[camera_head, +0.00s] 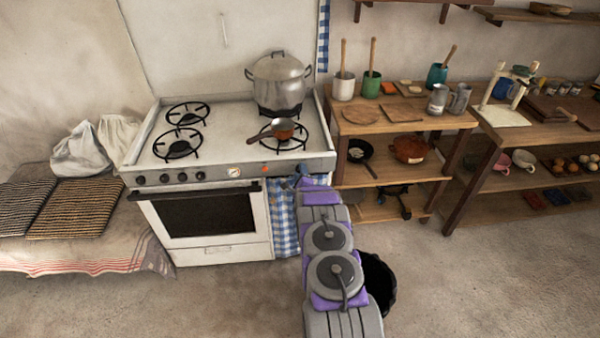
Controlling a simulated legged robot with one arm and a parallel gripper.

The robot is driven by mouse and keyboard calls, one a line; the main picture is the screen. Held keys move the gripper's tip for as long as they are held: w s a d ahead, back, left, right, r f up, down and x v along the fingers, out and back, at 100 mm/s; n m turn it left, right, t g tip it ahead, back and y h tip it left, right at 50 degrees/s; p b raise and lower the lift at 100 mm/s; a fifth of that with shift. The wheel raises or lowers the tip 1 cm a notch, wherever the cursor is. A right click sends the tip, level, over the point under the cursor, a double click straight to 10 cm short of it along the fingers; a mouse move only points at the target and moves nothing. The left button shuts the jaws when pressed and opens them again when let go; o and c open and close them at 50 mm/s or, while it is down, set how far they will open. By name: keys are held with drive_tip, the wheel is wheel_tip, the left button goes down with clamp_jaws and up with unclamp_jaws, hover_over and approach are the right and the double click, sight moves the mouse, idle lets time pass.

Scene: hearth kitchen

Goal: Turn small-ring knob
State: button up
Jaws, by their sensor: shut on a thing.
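The white stove (235,250) stands against the back wall. Several dark knobs (164,178) sit in a row on the left of its front panel, with dials to their right. My arm reaches up from the bottom of the view to the panel's right end. My gripper (301,172) is there, shut on a knob at that end. The knob is mostly hidden by the gripper, and its turn angle cannot be told. Which knob serves the small ring cannot be read from here.
A small copper-coloured pan (283,128) sits on the front right burner, above my gripper. A lidded pot (277,82) stands behind it. A checked cloth (284,225) hangs beside the oven door. A wooden shelf table (405,122) is to the right.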

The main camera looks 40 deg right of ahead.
drive_tip(key=shift+s+d+f+m+p, duration=0.15)
drive_tip(key=shift+m+p, duration=0.1)
drive_tip(key=shift+m, duration=0.45)
drive_tip(key=shift+s+a+f+m+p, duration=0.1)
drive_tip(key=shift+m+p, duration=0.15)
drive_tip(key=shift+m, duration=0.45)
drive_tip(key=shift+s+d+f+m+p, duration=0.15)
drive_tip(key=shift+m+p, duration=0.1)
drive_tip(key=shift+m, duration=0.45)
drive_tip(key=shift+w+a, duration=0.1)
drive_tip(key=shift+a, duration=0.05)
drive_tip(key=o, duration=0.8)
drive_tip(key=shift+c, duration=0.2)
drive_tip(key=o, duration=0.3)
drive_tip(key=shift+w+r, duration=0.1)
drive_tip(key=shift+w, duration=0.05)
drive_tip(key=shift+r, duration=0.1)
